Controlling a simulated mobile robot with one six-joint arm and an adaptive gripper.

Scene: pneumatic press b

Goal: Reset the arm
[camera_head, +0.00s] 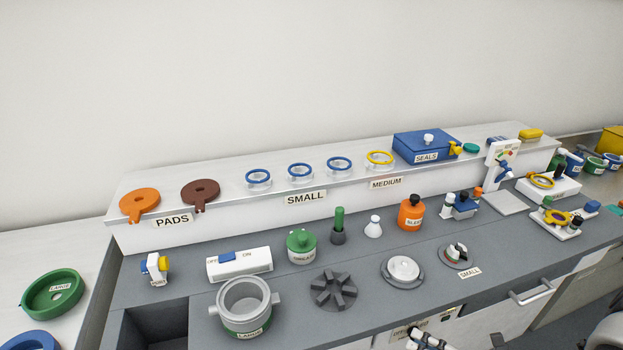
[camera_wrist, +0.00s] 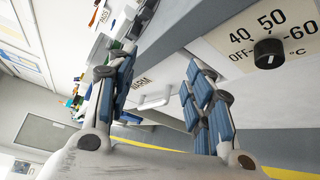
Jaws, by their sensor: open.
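My gripper (camera_wrist: 158,66) shows in the wrist view with its two blue-padded fingers spread apart and nothing between them. It is in front of the bench's front panels, near a temperature knob (camera_wrist: 268,53) and a drawer front marked WARM. In the head view, a black and white part that looks like my gripper (camera_head: 427,341) shows at the bottom edge, in front of the bench; most of my arm is out of view there.
The grey worktop (camera_head: 375,255) holds a LARGE pot (camera_head: 246,300), a dark slotted disc (camera_head: 333,290), a switch box (camera_head: 240,263) and an orange bottle (camera_head: 411,215). The raised shelf holds pads, rings and a blue SEALS box (camera_head: 425,146). A drawer handle (camera_head: 532,292) juts out at right.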

